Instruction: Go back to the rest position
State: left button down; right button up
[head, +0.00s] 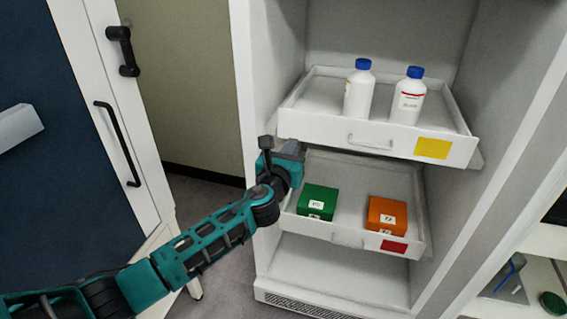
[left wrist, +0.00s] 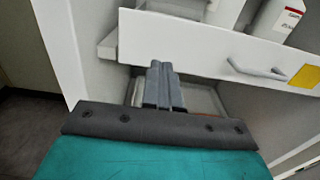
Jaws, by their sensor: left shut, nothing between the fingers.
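My left gripper (head: 291,150) is shut and empty at the left side of the open cabinet, just below the left front corner of the upper drawer. In the left wrist view its shut fingers (left wrist: 161,85) point at the space under the upper drawer front (left wrist: 215,50). I cannot tell whether they touch the drawer. The upper drawer (head: 318,127) is pulled out and holds two white bottles with blue caps, one left (head: 359,90) and one right (head: 407,97). The lower drawer (head: 345,236) is pulled out too and holds a green box (head: 317,202) and an orange box (head: 387,214). My right gripper is not in view.
The cabinet's white side wall (head: 243,80) stands close to my left gripper. A dark blue door with a white frame (head: 100,60) and black handles is at the left. Floor (head: 215,205) shows between them. A shelf with small items (head: 512,280) is at the lower right.

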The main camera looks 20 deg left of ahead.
pick_arm(q)
jog(key=s+f+n+g+p, duration=0.2)
jog(key=s+f+n, duration=0.2)
jog(key=s+n, duration=0.6)
jog(key=s+a+f+n+g+h+p, duration=0.1)
jog(key=s+f+n, duration=0.4)
jog(key=s+n, duration=0.6)
jog(key=s+f+n+g+h+p, duration=0.1)
jog(key=s+f+n+g+p, duration=0.2)
jog(key=s+n, duration=0.8)
notch_tip(320, 180, down, 2)
jog(key=shift+s+a+f+n+g+p, duration=0.2)
jog(key=shift+f+n+g+p, duration=0.1)
jog(key=shift+n+g, duration=0.4)
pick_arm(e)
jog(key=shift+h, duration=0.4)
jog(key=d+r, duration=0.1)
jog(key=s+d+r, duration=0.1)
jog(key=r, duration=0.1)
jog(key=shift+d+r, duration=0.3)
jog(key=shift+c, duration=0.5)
